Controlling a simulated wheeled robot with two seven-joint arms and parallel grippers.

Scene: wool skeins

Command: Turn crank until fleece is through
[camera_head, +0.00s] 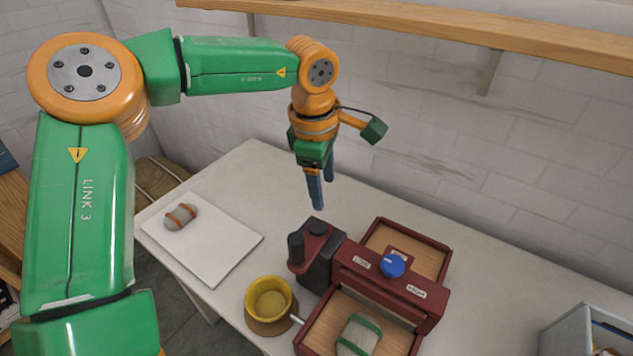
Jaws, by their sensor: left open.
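The dark red machine (395,283) stands on the table, with a blue knob (392,265) on its top bar. A dark crank part (318,262) with an upright black handle (296,248) is on its left side. The grey fleece (358,336) with green bands lies in the front tray, partly cut off by the picture's lower edge. The visible part of the back tray (413,240) is empty. My left gripper (321,192) is open and empty, fingers pointing down, above the table behind the crank and apart from it. My right gripper is out of view.
A yellow bowl (268,299) sits on a brown round mat left of the machine. A white board (212,245) holds a grey roll (181,216) with orange bands. A grey bin (588,328) stands at lower right. A wooden shelf (440,28) runs along the wall above.

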